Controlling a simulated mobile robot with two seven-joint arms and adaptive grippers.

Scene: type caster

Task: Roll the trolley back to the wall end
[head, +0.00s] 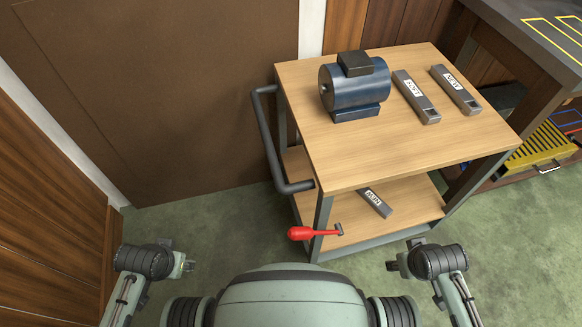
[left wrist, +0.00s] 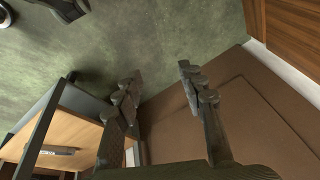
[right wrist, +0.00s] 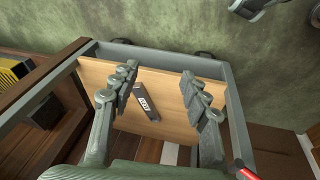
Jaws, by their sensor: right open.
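The trolley (head: 400,145) has a wooden top, a wooden lower shelf and a grey frame. It stands right of centre in the head view, with its dark push handle (head: 265,140) on its left side. A red-handled lever (head: 302,233) sticks out at its near left leg. My left gripper (head: 188,263) is open and empty, left of and nearer than the trolley. My right gripper (head: 392,266) is open and empty, just in front of the trolley's near side. In the right wrist view the lower shelf (right wrist: 190,125) shows beyond its fingers. Neither gripper touches the handle.
On the trolley top are a blue motor (head: 355,88) and two labelled grey bars (head: 416,97) (head: 456,90). A third bar (head: 375,202) lies on the lower shelf. A workbench (head: 540,45) and yellow case (head: 540,148) stand right. A brown panel (head: 160,90) stands behind; green floor is clear left.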

